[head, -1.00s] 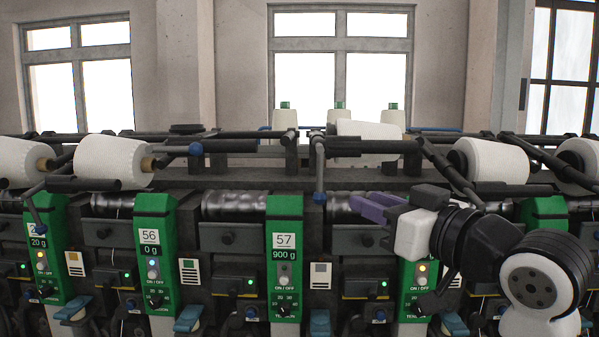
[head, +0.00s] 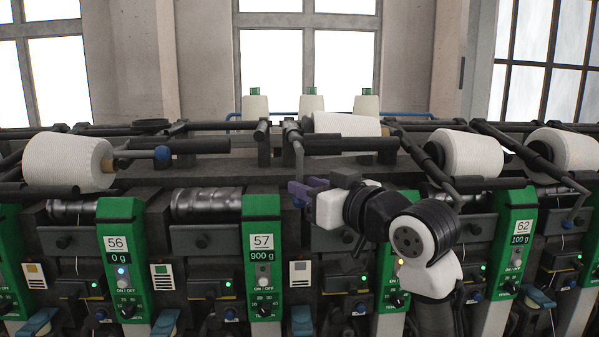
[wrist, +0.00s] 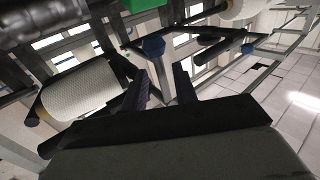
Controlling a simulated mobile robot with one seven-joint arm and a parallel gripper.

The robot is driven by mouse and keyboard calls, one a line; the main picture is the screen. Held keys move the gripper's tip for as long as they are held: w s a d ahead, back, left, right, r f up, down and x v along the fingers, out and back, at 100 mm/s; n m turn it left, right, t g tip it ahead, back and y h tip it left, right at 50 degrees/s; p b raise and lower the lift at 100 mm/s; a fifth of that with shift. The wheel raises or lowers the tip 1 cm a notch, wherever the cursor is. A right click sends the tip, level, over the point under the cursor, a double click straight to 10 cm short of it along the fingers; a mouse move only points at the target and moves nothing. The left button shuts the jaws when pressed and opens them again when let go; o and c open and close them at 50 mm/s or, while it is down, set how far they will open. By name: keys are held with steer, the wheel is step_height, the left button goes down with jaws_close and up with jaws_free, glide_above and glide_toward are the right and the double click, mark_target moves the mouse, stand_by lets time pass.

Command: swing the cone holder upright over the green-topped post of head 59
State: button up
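My gripper (head: 300,190) is at the blue-knobbed grey lever (head: 297,160) of a cone holder right of the 57 panel. In the wrist view the lever (wrist: 161,75) with its blue knob (wrist: 153,47) runs between my two dark fingers, which stand apart with gaps beside it. The holder's dark bar (head: 350,146) lies level, with a white cone (head: 345,123) behind it. A green panel (head: 392,300) right of 57 is mostly hidden by my arm. No number 59 is readable. Three white packages with green tops (head: 311,100) stand upright at the back.
Green panels 56 (head: 118,243), 57 (head: 262,241) and 62 (head: 520,227) line the machine front. Another blue-knobbed lever (head: 162,153) and a white cone (head: 68,162) are at left. More cones (head: 470,153) and slanting arms crowd the right.

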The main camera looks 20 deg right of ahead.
steer(key=shift+p+x, duration=0.35)
steer(key=shift+x, duration=1.1)
steer(key=shift+c, duration=0.2)
jaws_close()
